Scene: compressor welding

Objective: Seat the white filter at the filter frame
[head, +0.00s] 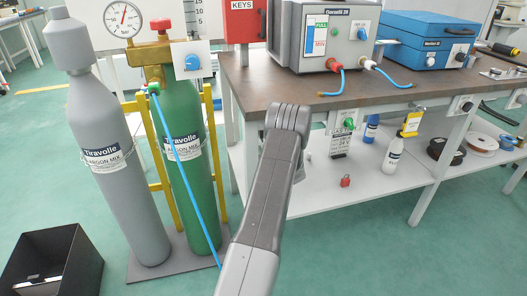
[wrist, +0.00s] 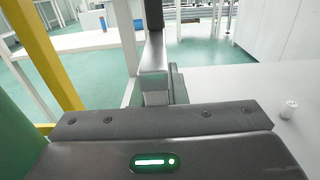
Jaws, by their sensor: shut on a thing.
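In the wrist view my gripper (wrist: 156,88) is seen from behind its dark palm, with its jaws at the middle. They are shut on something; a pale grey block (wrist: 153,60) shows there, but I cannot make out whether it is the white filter. In the head view my arm covers the gripper and what it holds. A small white cylinder (wrist: 288,109) stands on a white surface at the right of the wrist view; I cannot tell what it is. I cannot pick out the filter frame with certainty in either view.
The workbench (head: 245,82) carries a grey machine (head: 290,45) and a blue case (head: 400,40). Its white lower shelf (head: 380,182) holds bottles and spools. Grey (head: 105,190) and green (head: 185,125) gas cylinders stand left of my arm with a yellow frame (head: 152,150). A black bin (head: 70,270) stands at front left.

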